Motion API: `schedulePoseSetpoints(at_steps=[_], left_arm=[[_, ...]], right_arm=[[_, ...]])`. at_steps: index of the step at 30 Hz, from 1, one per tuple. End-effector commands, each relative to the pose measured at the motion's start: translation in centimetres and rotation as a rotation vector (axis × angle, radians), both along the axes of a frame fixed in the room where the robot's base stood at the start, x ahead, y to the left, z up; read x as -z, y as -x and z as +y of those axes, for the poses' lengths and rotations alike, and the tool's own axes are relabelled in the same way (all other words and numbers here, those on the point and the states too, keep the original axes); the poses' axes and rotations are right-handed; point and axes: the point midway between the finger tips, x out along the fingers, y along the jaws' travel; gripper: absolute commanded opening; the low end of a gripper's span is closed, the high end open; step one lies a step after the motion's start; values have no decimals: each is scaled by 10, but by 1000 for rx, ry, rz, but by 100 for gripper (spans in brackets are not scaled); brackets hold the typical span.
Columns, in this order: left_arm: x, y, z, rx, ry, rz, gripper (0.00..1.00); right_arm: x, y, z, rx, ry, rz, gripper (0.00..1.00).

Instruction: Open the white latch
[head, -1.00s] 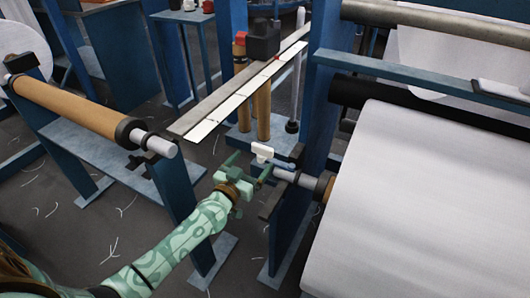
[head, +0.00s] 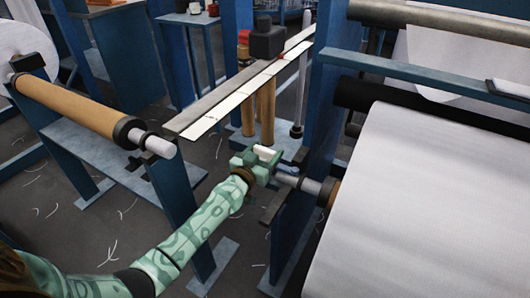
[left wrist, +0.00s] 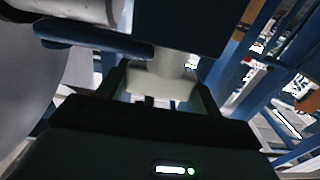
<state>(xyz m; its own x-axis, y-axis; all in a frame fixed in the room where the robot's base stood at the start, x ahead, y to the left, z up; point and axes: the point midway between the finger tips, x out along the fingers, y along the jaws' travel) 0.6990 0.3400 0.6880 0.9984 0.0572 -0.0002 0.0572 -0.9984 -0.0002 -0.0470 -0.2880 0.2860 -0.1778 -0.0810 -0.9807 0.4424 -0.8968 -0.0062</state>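The white latch (head: 265,152) is a small white handle near the roller end at the blue upright, in the middle of the head view. My left gripper (head: 262,160) is at the latch, with its fingers apart and one on each side of it. In the left wrist view, the latch (left wrist: 160,82) sits between the two dark fingers of my left gripper (left wrist: 158,92) and nearly fills the gap. I cannot tell whether the fingers touch it. The lower part of the latch is hidden. My right gripper is not in view.
A blue upright (head: 298,215) stands just right of my left gripper. A large white cloth roll (head: 430,200) fills the right side. A long flat beam (head: 230,98) runs behind the latch. A brown roller (head: 75,105) lies on the left, with open floor between.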

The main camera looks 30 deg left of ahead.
Motion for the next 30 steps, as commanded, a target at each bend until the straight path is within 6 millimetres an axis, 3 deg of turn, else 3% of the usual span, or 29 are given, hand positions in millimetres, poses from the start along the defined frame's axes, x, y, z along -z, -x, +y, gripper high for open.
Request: schedulePoseSetpoints(at_steps=[9, 21, 22, 24, 30], left_arm=[[-9, -1, 0, -201, 8, -5, 24], [0, 0, 0, -266, 0, -1, 24], [0, 0, 0, -266, 0, -1, 68], [0, 0, 0, -265, 0, -1, 87], [0, 0, 0, -265, 0, -1, 87]], right_arm=[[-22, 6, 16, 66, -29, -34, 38], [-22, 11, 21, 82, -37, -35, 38], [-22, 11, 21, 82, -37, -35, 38], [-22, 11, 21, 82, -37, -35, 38], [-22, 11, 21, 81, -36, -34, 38]])
